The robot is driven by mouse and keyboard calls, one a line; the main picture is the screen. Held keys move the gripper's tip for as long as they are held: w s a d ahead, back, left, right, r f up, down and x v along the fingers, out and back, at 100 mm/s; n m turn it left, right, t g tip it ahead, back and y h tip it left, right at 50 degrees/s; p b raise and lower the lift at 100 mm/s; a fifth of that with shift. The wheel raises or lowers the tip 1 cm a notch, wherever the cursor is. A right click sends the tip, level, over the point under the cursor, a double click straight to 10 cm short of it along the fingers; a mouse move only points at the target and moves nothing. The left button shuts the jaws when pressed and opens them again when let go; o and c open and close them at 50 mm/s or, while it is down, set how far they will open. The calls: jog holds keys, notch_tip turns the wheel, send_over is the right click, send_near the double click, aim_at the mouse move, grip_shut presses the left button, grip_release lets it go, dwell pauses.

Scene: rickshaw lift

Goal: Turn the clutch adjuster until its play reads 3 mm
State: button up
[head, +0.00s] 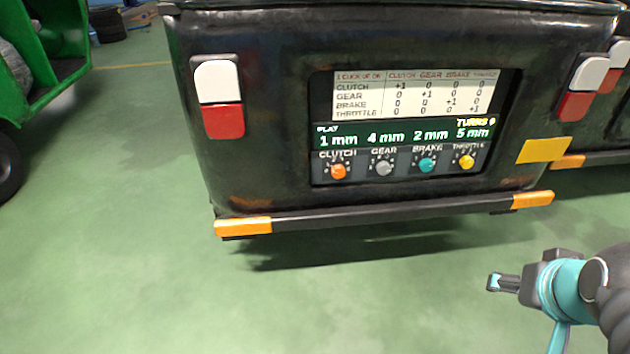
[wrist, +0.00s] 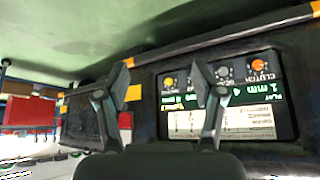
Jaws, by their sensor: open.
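The orange clutch adjuster (head: 338,171) is the leftmost knob on the panel (head: 318,172) at the back of the black rickshaw. The play display (head: 402,135) above it reads clutch 1 mm, gear 4 mm, brake 2 mm and throttle 5 mm. A chart (head: 415,95) above lists +1 for clutch in the clutch row. My gripper (head: 493,283) is low at the right in the head view, well away from the panel. In the wrist view my gripper (wrist: 162,82) has its fingers apart with nothing between them. The clutch adjuster (wrist: 257,67) shows there upside down, right of the fingers.
The grey gear knob (head: 383,168), teal brake knob (head: 426,165) and yellow throttle knob (head: 466,162) sit beside the clutch knob. A bumper (head: 385,213) with orange ends juts out below the panel. Another vehicle stands at the right, a green one (head: 50,50) at the left. The green floor in front is clear.

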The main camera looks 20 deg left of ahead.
jog(key=w+a+f+n+t+y+b, duration=0.1)
jog(key=w+a+f, duration=0.15)
jog(key=w, duration=0.35)
jog(key=w+a+f+n+t+y+b, duration=0.1)
jog(key=w+a+b, duration=0.1)
jog(key=w+a, duration=0.3)
jog(key=n+t+y+b, duration=0.4)
jog(key=t+y+b, duration=0.2)
jog(key=t+y, duration=0.1)
send_near(339, 174)
jog(key=x, duration=0.9)
jog(key=shift+c, duration=0.3)
jog(key=c, duration=1.1)
